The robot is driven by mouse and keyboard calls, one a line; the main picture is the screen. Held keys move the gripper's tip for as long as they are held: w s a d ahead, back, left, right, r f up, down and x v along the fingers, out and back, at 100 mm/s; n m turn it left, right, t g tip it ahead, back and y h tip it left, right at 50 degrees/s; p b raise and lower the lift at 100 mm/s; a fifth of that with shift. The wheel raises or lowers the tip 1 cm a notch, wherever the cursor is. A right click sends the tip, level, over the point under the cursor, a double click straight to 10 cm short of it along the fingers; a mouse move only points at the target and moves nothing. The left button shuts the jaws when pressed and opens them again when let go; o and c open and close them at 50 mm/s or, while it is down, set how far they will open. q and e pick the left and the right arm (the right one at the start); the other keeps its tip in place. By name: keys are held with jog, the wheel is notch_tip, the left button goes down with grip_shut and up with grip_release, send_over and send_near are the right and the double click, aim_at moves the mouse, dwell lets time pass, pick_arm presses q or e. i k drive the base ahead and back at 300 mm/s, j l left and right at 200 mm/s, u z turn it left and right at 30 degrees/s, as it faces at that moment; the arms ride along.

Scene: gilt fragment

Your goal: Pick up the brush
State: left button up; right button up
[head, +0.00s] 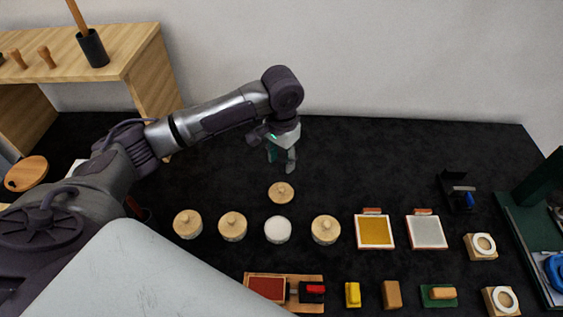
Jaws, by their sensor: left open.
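I cannot make out a brush for certain. A long wooden handle (78,17) stands in a black cup (92,48) on the wooden shelf at upper left; its lower end is hidden in the cup. A small dark stand (457,192) with a blue and pale piece is at the right of the table, too small to identify. My left gripper (282,161) is open and empty, pointing down above the black table, just behind a loose wooden lid (281,193). It is well away from both the cup and the stand. My right gripper is not in view.
Lidded jars (325,230) and an open jar of white material (277,231) form a row. Gold (375,232) and silver (427,232) trays lie right of them. Small blocks and a red pad (267,288) are in front. The back of the table is clear.

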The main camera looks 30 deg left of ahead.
aim_at(353, 297)
jog(key=k, duration=2)
